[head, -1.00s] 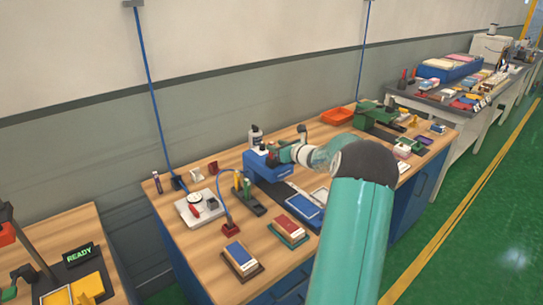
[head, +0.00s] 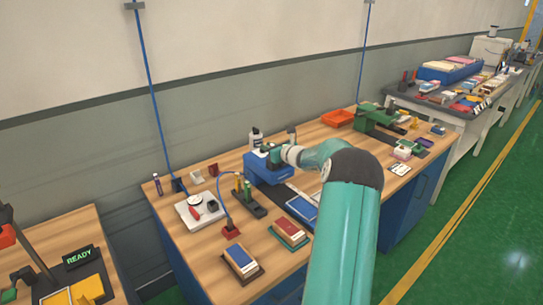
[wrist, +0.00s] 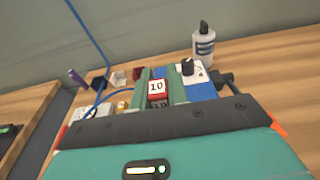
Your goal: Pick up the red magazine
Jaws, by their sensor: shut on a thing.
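My gripper (head: 273,157) is at the blue box-shaped unit (head: 262,171) near the back of the wooden bench. In the wrist view my gripper (wrist: 157,84) has its green fingers shut on a small red block with a white face marked 10, which I take to be the red magazine (wrist: 157,88). The block's lower part is hidden behind my dark gripper body. In the head view my gripper covers the block. I cannot tell whether the block is clear of the blue unit.
A red-and-white flat item (head: 290,232) and a blue-and-white one (head: 240,259) lie at the bench front. A white bottle (head: 255,138) stands behind the blue unit. A white plate (head: 200,211) lies left, a green machine (head: 380,120) right.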

